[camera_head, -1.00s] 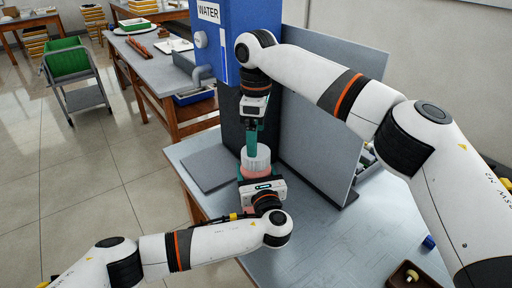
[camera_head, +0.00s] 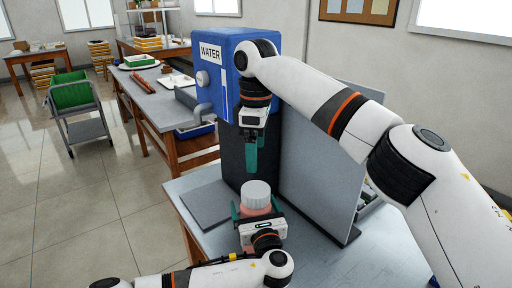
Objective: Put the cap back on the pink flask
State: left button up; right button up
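The pink flask (camera_head: 256,213) is upright above the table, partly hidden behind my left gripper. The white ribbed cap (camera_head: 256,193) sits on top of the flask and looks level; whether it is fully seated cannot be told. My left gripper (camera_head: 256,208) has its teal fingers on either side of the flask and appears shut on it. My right gripper (camera_head: 251,173) points down just above the cap, with a small gap visible between its tips and the cap. Its fingers overlap edge-on, so their opening is unclear.
The blue water dispenser (camera_head: 232,70) stands behind my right gripper. A grey upright panel (camera_head: 318,170) is to the right. A dark flat plate (camera_head: 208,205) lies on the table (camera_head: 325,265) at the left. The front right of the table is fairly clear.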

pick_arm(q)
jog(key=v, duration=1.2)
jog(key=shift+s+a+f, duration=0.1)
jog(key=shift+f, duration=0.05)
